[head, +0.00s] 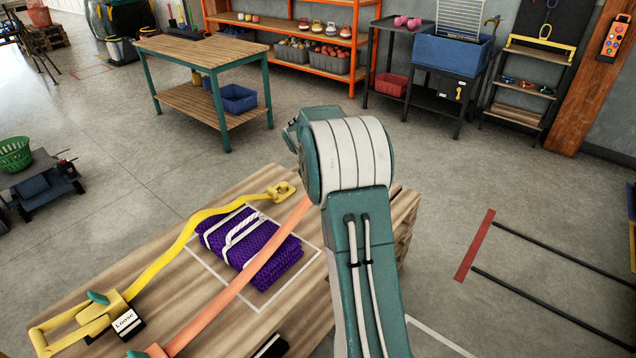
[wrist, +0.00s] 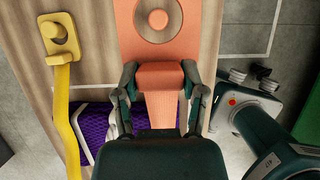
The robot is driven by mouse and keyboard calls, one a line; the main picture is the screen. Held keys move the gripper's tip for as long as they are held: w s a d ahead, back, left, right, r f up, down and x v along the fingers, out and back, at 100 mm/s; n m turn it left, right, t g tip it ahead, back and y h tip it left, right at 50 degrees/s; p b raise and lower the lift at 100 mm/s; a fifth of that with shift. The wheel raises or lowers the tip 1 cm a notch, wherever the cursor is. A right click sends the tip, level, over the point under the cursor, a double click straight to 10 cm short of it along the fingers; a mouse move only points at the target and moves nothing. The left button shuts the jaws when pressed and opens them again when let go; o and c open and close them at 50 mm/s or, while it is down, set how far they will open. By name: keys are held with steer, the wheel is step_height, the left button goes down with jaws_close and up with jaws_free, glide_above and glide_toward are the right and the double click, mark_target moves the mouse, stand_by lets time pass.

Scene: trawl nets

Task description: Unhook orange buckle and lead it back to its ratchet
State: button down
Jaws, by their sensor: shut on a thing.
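The orange buckle (wrist: 160,32) is a flat plate with a round opening at the top of the wrist view. My gripper (wrist: 160,76) is shut on its thick lower end, one finger on each side. I cannot tell whether a hook still passes through the opening. The orange strap (wrist: 160,110) runs from the buckle under my gripper. In the head view the orange strap (head: 240,282) crosses the wooden table to the orange ratchet (head: 150,351), partly cut off at the bottom edge. My arm hides the buckle and fingers there.
Open floor lies around the table.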

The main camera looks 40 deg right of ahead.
steer(key=s+a, duration=0.1)
steer(key=a, duration=0.7)
glide_above(206, 327)
steer(key=a, duration=0.1)
steer(key=shift+s+a+f, duration=0.1)
steer(key=shift+f, duration=3.45)
steer(key=shift+s+a+f, duration=0.1)
steer(key=shift+f, duration=3.4)
steer(key=shift+c, duration=0.4)
jaws_free()
steer(key=shift+r, duration=0.1)
steer(key=v, duration=1.1)
steer(key=shift+a+r, duration=0.3)
